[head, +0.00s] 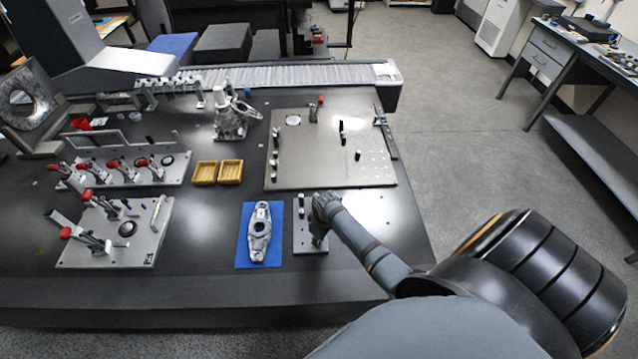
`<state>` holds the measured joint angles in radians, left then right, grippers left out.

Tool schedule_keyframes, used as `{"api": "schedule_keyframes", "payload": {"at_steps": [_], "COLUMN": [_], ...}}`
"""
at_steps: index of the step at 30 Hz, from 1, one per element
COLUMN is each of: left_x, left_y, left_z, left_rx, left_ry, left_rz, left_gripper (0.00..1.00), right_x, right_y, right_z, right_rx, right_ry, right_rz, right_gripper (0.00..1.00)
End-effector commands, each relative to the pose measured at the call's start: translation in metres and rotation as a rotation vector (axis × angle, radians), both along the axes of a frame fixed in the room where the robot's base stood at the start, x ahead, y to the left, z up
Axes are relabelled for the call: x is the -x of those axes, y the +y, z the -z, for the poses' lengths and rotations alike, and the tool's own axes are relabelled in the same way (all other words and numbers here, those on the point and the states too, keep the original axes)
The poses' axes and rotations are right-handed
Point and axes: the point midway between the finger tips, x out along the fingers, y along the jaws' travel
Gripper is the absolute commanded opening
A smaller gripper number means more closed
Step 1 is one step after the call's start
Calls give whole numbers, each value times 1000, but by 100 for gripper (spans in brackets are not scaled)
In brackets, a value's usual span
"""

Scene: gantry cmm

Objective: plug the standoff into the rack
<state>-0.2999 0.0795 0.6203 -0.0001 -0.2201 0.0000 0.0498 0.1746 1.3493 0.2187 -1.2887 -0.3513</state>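A small grey rack plate (303,240) lies near the front edge of the dark table, with small dark-topped posts (301,213) standing along its left side; they look like standoffs. My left gripper is not in view.
A blue mat (243,258) with a metal casting (260,233) lies just left of the rack. A large grey plate (320,165) with several posts is behind it. Clamp fixtures (120,235) and yellow trays (230,171) stand further left. The table's right front corner is clear.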

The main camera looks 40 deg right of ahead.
Motion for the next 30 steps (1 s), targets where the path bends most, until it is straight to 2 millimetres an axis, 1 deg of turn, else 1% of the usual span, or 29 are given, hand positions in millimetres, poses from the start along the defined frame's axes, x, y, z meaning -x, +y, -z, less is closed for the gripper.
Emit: {"api": "schedule_keyframes", "payload": {"at_steps": [4,8,9,15,23,25,28,30], "left_x": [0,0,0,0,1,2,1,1], "left_y": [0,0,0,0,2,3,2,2], "left_z": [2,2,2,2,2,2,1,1], "left_rx": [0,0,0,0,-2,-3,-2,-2], "left_ry": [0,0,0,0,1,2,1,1], "left_rz": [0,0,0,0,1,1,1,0], "left_gripper": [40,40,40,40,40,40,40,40], "right_x": [0,-1,-1,0,0,0,1,3], "right_y": [0,0,0,0,0,-1,-2,-2], "right_z": [3,2,2,2,3,-1,-15,-31], "right_rx": [0,0,0,0,0,1,1,1], "right_ry": [-1,-1,-1,-1,0,0,-3,-4], "right_rz": [0,0,0,0,0,0,0,-2], "right_gripper": [0,0,21,46,46,46,46,46]}}
